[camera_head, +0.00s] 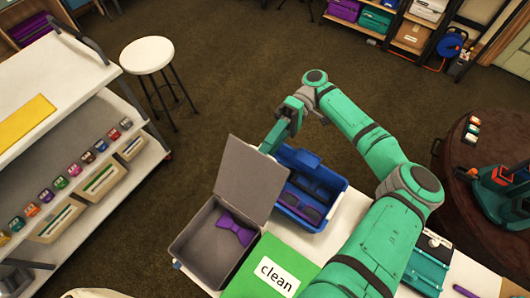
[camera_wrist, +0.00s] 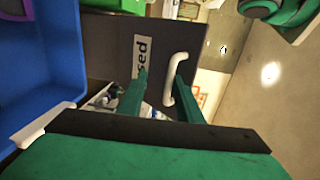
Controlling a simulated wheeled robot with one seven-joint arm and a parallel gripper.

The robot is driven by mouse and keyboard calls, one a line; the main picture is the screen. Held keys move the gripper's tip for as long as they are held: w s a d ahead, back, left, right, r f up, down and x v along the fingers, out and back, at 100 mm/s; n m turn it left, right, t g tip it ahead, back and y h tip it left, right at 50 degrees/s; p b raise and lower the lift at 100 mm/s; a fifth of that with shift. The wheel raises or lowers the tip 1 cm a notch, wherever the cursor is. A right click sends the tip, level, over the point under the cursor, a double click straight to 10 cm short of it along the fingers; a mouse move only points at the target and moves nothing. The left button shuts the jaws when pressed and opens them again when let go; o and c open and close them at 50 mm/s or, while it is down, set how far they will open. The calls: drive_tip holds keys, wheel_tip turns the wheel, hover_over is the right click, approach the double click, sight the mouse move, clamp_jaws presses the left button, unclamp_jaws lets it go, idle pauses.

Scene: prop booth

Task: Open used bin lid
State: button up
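The grey used bin (camera_head: 200,252) stands on the table with its inside showing and a purple bow tie (camera_head: 236,229) in it. Its grey lid (camera_head: 248,180) is raised, roughly upright at the bin's far edge. In the wrist view the lid's dark outer face (camera_wrist: 110,45) shows a partly hidden label ending in "sed" and a white handle (camera_wrist: 171,85). My gripper (camera_head: 283,120) is behind the raised lid. Its two green fingers (camera_wrist: 161,70) are apart. The handle lies close to the right finger; contact cannot be told.
A blue bin (camera_head: 338,184) with dark glasses cases stands right beside the lid. A green lid marked "clean" (camera_head: 263,270) lies in front. A white shelf unit (camera_head: 75,120) is left, a white stool (camera_head: 147,55) behind it, and a round brown table (camera_head: 460,170) right.

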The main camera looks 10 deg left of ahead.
sight(267, 158)
wheel_tip(267, 158, up, 3)
drive_tip(key=shift+w+f, duration=0.1)
drive_tip(key=shift+w, duration=0.05)
drive_tip(key=s+r, duration=0.3)
drive_tip(key=s+d+r, duration=0.1)
drive_tip(key=r, duration=0.1)
drive_tip(key=shift+s+r, duration=0.25)
drive_tip(key=shift+s, duration=0.1)
drive_tip(key=s+d+r, duration=0.1)
drive_tip(key=s+r, duration=0.3)
drive_tip(key=s, duration=0.5)
drive_tip(key=shift+s+d+r, duration=0.15)
drive_tip(key=shift+d+r, duration=0.05)
drive_tip(key=shift+r, duration=0.1)
drive_tip(key=shift+a, duration=0.1)
